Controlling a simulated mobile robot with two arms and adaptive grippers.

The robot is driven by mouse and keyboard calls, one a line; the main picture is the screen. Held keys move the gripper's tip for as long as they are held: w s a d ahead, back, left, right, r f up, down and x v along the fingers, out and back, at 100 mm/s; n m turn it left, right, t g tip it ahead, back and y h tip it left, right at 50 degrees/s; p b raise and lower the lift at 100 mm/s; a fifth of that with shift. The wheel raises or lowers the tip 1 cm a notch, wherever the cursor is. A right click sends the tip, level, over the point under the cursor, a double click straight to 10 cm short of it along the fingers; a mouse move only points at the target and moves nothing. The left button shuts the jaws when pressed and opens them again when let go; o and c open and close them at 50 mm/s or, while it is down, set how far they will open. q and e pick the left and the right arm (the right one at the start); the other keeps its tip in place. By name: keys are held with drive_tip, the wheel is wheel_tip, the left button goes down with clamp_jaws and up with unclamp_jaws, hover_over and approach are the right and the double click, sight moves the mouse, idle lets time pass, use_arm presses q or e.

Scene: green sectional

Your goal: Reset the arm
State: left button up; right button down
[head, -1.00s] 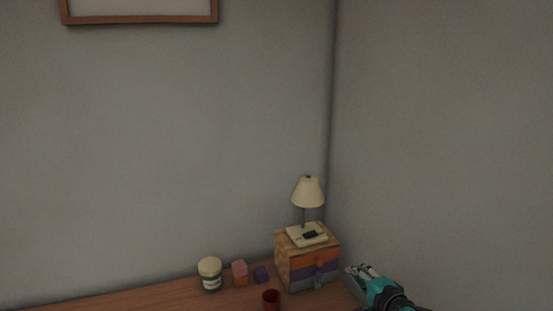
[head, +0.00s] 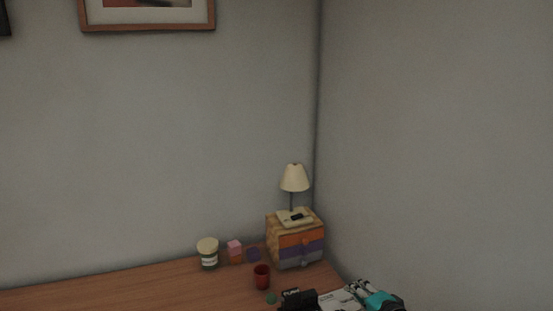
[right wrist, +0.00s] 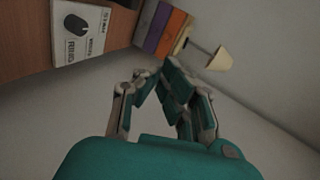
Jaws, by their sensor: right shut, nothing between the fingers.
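My right gripper (head: 358,288) is at the lower right of the head view, over the right end of the wooden table (head: 140,284). In the right wrist view its fingers (right wrist: 156,76) come together at the tips, with nothing held between them. Beyond the fingers, the small drawer box (right wrist: 160,30) and the lamp (right wrist: 215,58) show tilted in that view. My left gripper is not in view.
A white printed item (right wrist: 80,35) lies near the table edge.

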drive_tip(key=s+a+f+n+g+h, duration=0.1)
drive_tip(key=s+f+n+g, duration=0.3)
drive_tip(key=s, duration=0.5)
drive_tip(key=s+f+n+g+h, duration=0.1)
drive_tip(key=s+f+n, duration=0.3)
drive_tip(key=s+f, duration=0.45)
drive_tip(key=s+d+n+g+h, duration=0.2)
drive_tip(key=s+n+g, duration=0.4)
drive_tip(key=s, duration=1.4)
wheel_tip(320, 180, down, 28)
drive_tip(key=f+n+b, duration=0.1)
drive_tip(key=b, duration=0.4)
use_arm(q)
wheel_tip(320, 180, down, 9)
drive_tip(key=b, duration=0.4)
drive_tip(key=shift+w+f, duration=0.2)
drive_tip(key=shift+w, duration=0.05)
use_arm(e)
drive_tip(key=s+d+f, duration=0.1)
drive_tip(key=s+f, duration=0.8)
drive_tip(key=f, duration=0.2)
drive_tip(key=s+d+f+g, duration=0.1)
drive_tip(key=s+f, duration=0.7)
drive_tip(key=f, duration=0.3)
drive_tip(key=shift+s+d+f, duration=0.2)
drive_tip(key=shift+s+d, duration=0.05)
drive_tip(key=shift+s, duration=0.1)
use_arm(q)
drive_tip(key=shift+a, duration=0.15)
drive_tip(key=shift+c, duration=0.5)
